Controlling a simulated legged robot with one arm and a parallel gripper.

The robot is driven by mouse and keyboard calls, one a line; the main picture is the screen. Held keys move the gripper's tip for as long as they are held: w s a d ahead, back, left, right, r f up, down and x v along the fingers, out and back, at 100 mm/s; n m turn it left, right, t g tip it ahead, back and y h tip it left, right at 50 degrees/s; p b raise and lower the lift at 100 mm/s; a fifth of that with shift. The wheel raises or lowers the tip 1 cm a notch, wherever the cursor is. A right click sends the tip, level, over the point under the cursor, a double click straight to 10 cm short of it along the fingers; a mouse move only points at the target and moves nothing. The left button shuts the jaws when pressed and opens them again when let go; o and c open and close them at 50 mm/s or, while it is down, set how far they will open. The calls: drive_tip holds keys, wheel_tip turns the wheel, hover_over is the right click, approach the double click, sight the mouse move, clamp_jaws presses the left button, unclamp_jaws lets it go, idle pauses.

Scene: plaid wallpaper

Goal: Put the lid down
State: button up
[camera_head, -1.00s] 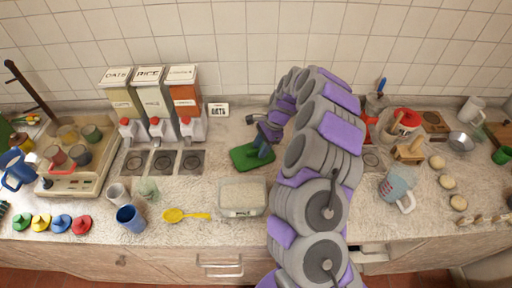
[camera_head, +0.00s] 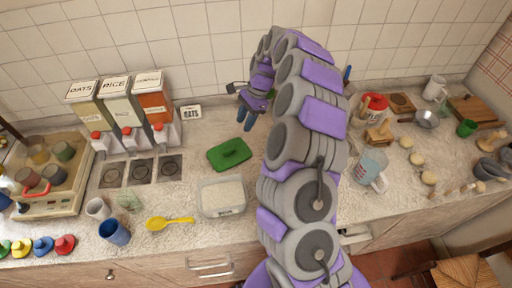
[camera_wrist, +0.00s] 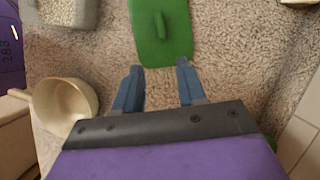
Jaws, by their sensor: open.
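The green lid (camera_head: 230,153) lies flat on the speckled counter, behind the clear container of white grains (camera_head: 222,196). In the wrist view the lid (camera_wrist: 161,30) shows its raised handle bar, just beyond my fingertips. My gripper (camera_head: 248,118) is open and empty, raised above the counter behind and to the right of the lid. In the wrist view my gripper's two blue fingers (camera_wrist: 156,80) are spread apart with nothing between them. The container (camera_wrist: 70,12) shows at that view's upper left, its top uncovered.
Dispensers (camera_head: 120,105) for oats, rice and a third food stand at the back left. A yellow scoop (camera_head: 170,223) and a blue cup (camera_head: 114,232) lie left of the container. A measuring jug (camera_head: 370,168) stands right of my arm. A beige pan (camera_wrist: 66,103) shows in the wrist view.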

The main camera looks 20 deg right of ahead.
drive_tip(key=s+a+r+n+h, duration=0.1)
drive_tip(key=s+a+r+n, duration=0.5)
drive_tip(key=s, duration=0.3)
drive_tip(key=s+a+r+n+h, duration=0.1)
drive_tip(key=s+a+r+n, duration=0.35)
drive_tip(key=s+r, duration=0.45)
drive_tip(key=s+d+f+n+h, duration=0.1)
drive_tip(key=s+d+n, duration=0.1)
drive_tip(key=s, duration=1)
drive_tip(key=s+d+f+n+g+h, duration=0.1)
drive_tip(key=s+d+n, duration=0.1)
drive_tip(key=s, duration=1)
drive_tip(key=shift+d+f+n+h, duration=0.3)
drive_tip(key=shift+f+n, duration=0.1)
drive_tip(key=shift+n, duration=0.25)
drive_tip(key=shift+d, duration=0.1)
drive_tip(key=shift+a, duration=0.25)
drive_tip(key=shift+d, duration=0.15)
